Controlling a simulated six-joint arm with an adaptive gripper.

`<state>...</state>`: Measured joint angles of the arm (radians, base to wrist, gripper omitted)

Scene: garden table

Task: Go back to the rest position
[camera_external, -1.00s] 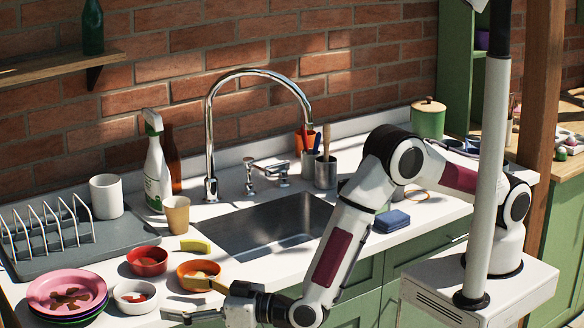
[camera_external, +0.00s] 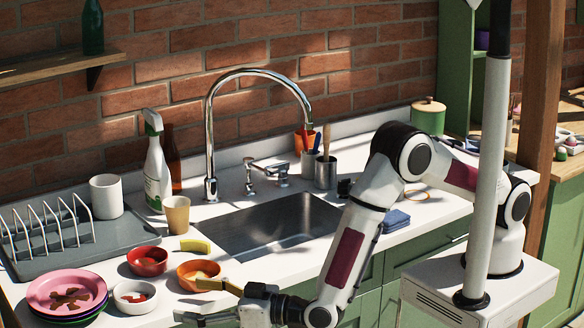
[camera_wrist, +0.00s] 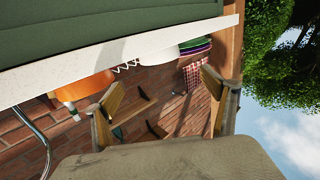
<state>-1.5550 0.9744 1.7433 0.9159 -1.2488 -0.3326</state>
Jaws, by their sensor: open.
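My gripper (camera_external: 205,301) is at the lower middle of the external view, in front of the counter edge, near the orange bowl (camera_external: 190,284). Its two fingers are spread apart with nothing between them. In the wrist view my gripper (camera_wrist: 165,98) also shows both fingers wide apart and empty. The wrist view is tilted, with the counter edge (camera_wrist: 130,48) running across the top. My arm bends up from its base at the right and reaches down to the left.
A red bowl (camera_external: 147,262), a white bowl (camera_external: 134,297) and stacked plates (camera_external: 93,290) stand left of my gripper. The sink (camera_external: 262,231), tall faucet (camera_external: 209,140), tan cup (camera_external: 177,215), spray bottle (camera_external: 155,170) and dish rack (camera_external: 75,258) are behind. A pole (camera_external: 490,180) stands before my arm.

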